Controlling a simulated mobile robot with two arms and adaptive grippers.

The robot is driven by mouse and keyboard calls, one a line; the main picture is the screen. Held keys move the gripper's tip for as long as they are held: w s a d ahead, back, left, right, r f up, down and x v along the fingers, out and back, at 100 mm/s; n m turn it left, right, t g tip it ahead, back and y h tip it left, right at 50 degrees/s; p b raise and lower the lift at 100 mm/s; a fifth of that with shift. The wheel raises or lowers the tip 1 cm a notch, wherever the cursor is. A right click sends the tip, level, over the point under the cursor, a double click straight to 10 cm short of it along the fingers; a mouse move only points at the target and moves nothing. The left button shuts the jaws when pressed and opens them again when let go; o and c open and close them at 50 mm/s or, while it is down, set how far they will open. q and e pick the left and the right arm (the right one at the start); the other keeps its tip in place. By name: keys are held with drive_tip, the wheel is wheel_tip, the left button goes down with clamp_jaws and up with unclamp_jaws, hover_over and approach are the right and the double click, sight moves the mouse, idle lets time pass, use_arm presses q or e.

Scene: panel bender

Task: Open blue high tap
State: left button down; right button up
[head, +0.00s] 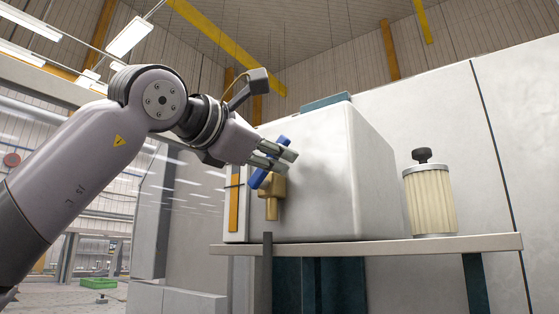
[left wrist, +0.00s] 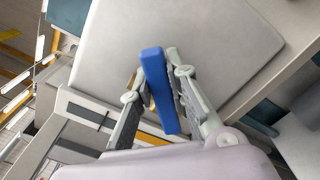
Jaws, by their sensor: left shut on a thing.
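The blue tap handle (head: 268,166) sits on a brass tap body (head: 271,191) at the front left of a white tank (head: 310,170). In the head view the handle is tilted, its upper end leaning right. My left gripper (head: 280,155) comes in from the left and is shut on the handle. In the left wrist view the blue handle (left wrist: 160,92) stands between the two fingers, and the white tank (left wrist: 185,50) lies behind it. The brass body is mostly hidden there. My right gripper is in neither view.
The tank stands on a grey shelf (head: 390,244). A cream ribbed canister (head: 430,202) with a black knob stands to its right. A pale wall panel (head: 520,130) rises behind. A green crate (head: 99,283) lies far off on the floor at left.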

sight(255, 174)
use_arm(q)
drive_tip(key=n, duration=0.1)
drive_tip(key=a+n, duration=0.1)
drive_tip(key=n, duration=0.1)
drive_tip(key=w+r+n, duration=0.1)
drive_tip(key=shift+a+n, duration=0.2)
drive_tip(key=shift+n, duration=0.2)
drive_tip(key=shift+w+a+r+n, duration=0.1)
drive_tip(key=shift+w+a+n, duration=0.2)
drive_tip(key=shift+n, duration=0.45)
drive_tip(key=shift+w+a+n, duration=0.15)
drive_tip(key=shift+a+n, duration=0.1)
drive_tip(key=shift+n, duration=0.45)
drive_tip(key=shift+w+a+r+n, duration=0.1)
drive_tip(key=shift+w+a+n, duration=0.2)
drive_tip(key=shift+n, duration=0.45)
drive_tip(key=c, duration=1.5)
unclamp_jaws()
drive_tip(key=shift+a, duration=0.15)
drive_tip(key=shift+r, duration=0.1)
drive_tip(key=shift+s, duration=0.15)
drive_tip(key=v, duration=1.2)
